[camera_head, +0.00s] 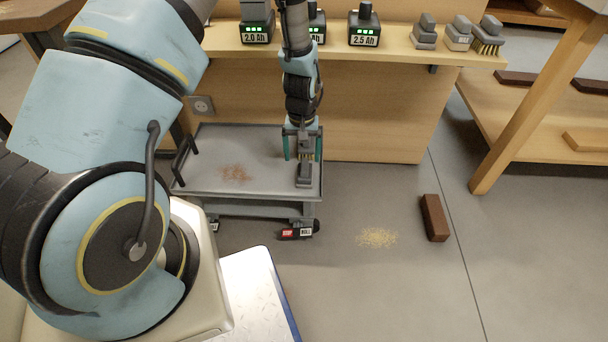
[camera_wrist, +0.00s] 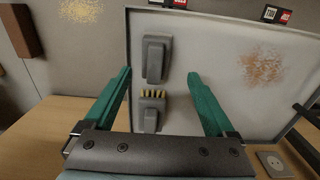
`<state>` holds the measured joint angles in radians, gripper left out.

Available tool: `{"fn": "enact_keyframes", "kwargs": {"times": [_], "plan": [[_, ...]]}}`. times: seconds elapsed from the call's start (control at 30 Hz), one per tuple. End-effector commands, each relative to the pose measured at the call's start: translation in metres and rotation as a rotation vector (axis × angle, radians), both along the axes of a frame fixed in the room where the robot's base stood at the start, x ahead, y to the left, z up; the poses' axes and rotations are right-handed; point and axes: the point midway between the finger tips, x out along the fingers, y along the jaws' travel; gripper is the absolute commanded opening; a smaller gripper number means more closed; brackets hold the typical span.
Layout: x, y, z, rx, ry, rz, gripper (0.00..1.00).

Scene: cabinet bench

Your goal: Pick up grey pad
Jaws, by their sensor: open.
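A grey pad (camera_head: 304,175) with a raised grip lies on the grey cart top (camera_head: 215,183) near its right edge. It also shows in the wrist view (camera_wrist: 157,58), slightly beyond my open fingertips. A grey brush with yellow bristles (camera_wrist: 151,112) lies beside it, closer to the bench and between my fingers; in the head view my gripper partly hides it. My gripper (camera_head: 303,150) is open and empty, pointing down above the cart, with its two green fingers (camera_wrist: 160,75) spread apart. I cannot tell its exact height.
A wooden bench (camera_head: 375,120) stands right behind the cart, holding batteries (camera_head: 364,28), similar grey pads (camera_head: 424,32) and a brush (camera_head: 488,38). Brown dust (camera_head: 236,173) lies on the cart. A brown block (camera_head: 434,218) and yellow dust (camera_head: 377,237) are on the floor.

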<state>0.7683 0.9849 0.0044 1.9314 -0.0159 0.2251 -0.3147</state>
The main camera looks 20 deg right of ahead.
Motion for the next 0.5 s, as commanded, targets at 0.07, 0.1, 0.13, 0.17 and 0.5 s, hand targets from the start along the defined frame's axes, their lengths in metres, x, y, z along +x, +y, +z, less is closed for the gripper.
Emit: {"fn": "enact_keyframes", "kwargs": {"times": [0.07, 0.1, 0.13, 0.17, 0.5], "plan": [[-0.001, -0.001, -0.007, 0.000, 0.000, -0.001, 0.90], [-0.001, -0.002, -0.011, 0.000, 0.001, -0.001, 0.90], [-0.002, -0.003, -0.016, 0.000, 0.001, -0.001, 0.90], [-0.003, -0.004, -0.020, 0.000, 0.001, -0.001, 0.90], [-0.004, -0.006, -0.051, 0.000, 0.000, 0.000, 0.90]]}}
